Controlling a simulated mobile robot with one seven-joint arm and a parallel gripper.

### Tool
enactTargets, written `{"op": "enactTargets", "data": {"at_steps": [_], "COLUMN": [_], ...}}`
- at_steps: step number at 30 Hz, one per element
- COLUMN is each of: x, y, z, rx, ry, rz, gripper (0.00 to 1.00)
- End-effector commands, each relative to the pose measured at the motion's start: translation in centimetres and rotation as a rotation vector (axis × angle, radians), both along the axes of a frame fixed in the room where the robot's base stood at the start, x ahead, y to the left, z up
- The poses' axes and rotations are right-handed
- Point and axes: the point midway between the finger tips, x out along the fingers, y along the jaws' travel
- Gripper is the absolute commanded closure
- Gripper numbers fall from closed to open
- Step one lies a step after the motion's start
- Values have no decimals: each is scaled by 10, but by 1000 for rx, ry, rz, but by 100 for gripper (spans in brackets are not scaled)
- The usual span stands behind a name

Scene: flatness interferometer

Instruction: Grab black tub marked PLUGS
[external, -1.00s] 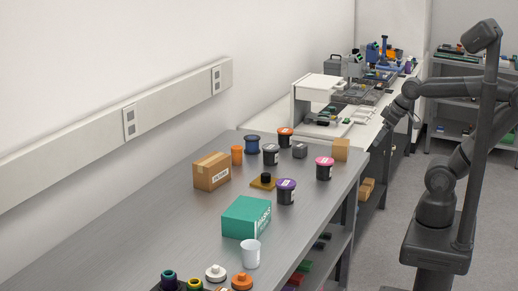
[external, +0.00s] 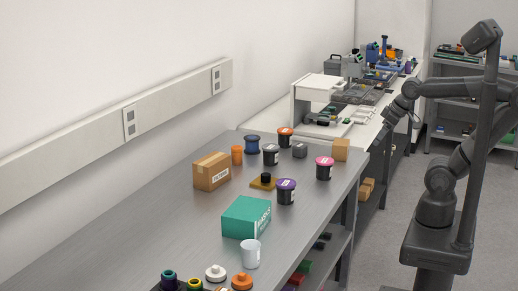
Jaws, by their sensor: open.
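Several black tubs stand upright on the grey bench. One has a pink lid (external: 324,170), one a purple lid (external: 286,192), one a pale grey lid (external: 270,155) and one an orange lid (external: 285,138). Each bears a small light label, but the lettering is too small to read, so I cannot tell which is marked PLUGS. My gripper (external: 384,134) is small and dark in this view, open and empty, right of and beyond the tubs, near the bench's far right corner. It appears apart from all the tubs.
A cardboard box (external: 212,171), teal box (external: 246,217), white cup (external: 251,254), orange jar (external: 237,155), blue spool (external: 252,144), grey block (external: 300,150) and tan block (external: 341,149) share the bench (external: 170,225). The left side is clear. Instruments crowd the white bench behind.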

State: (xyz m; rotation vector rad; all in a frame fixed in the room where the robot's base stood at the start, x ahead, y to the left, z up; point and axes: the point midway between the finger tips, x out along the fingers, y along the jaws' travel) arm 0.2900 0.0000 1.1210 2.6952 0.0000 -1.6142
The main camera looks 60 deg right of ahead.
Motion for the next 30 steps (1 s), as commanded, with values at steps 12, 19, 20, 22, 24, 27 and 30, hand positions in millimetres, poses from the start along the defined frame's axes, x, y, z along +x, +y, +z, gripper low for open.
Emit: {"op": "enactTargets", "data": {"at_steps": [12, 19, 20, 22, 24, 27, 30], "x": [12, 59, 66, 83, 99, 123, 147], "y": [-1, -3, -4, -5, -6, -8, -10], "z": [3, 5, 5, 3, -1, -7, -17], "rx": [-7, -27, -30, -35, -40, -44, -49], "ry": [31, 142, 158, 193, 230, 280, 331], "rz": [10, 50, 58, 71, 87, 108, 129], "gripper": [15, 15, 15, 15, 15, 15, 15]}}
